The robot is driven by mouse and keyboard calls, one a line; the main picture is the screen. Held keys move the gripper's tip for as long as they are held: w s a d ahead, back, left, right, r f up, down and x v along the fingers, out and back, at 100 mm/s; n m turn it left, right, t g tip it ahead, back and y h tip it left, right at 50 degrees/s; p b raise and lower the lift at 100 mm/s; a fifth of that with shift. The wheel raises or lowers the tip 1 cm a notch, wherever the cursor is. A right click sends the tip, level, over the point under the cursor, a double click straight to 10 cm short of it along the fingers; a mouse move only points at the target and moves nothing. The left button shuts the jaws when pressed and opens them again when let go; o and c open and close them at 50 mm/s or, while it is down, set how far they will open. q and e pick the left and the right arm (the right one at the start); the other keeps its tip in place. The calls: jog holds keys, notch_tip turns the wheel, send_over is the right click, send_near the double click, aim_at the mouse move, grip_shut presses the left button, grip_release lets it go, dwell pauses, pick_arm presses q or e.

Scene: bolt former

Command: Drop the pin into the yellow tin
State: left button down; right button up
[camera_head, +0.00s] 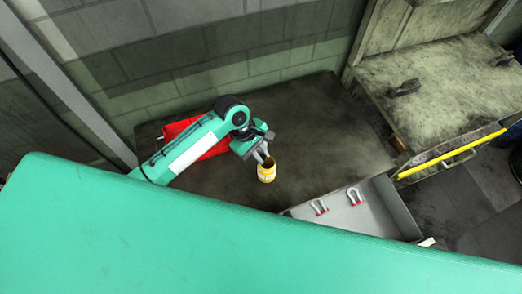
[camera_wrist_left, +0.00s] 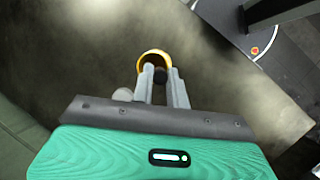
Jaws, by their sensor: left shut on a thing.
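The yellow tin (camera_head: 266,177) stands upright on the dark tabletop (camera_head: 320,130), its mouth facing up. My left gripper (camera_head: 263,157) is at the tin's upper rim in the head view. In the left wrist view, the fingertips (camera_wrist_left: 163,75) overlap the near side of the tin's yellow rim (camera_wrist_left: 143,60). A small dark, round-ended thing, which looks like the pin (camera_wrist_left: 160,76), is between the fingers, and the gripper is shut on it. Its lower part is hidden, so I cannot tell how far it reaches into the tin. My right gripper is not in view.
A red object (camera_head: 185,127) lies behind my left arm. A grey tray (camera_head: 372,212) with metal shackles (camera_head: 354,196) is right of the tin. A worn machine bench (camera_head: 440,90) and yellow bar (camera_head: 450,152) are at the right. The tabletop behind the tin is clear.

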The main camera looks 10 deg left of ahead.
pick_arm(q)
jog(key=c, duration=1.3)
grip_release()
jog(key=shift+r, duration=0.1)
jog(key=shift+a+r, duration=0.2)
jog(key=shift+r, duration=0.05)
jog(key=b+v, duration=0.3)
jog(key=v, duration=1)
jog(key=shift+b, duration=0.35)
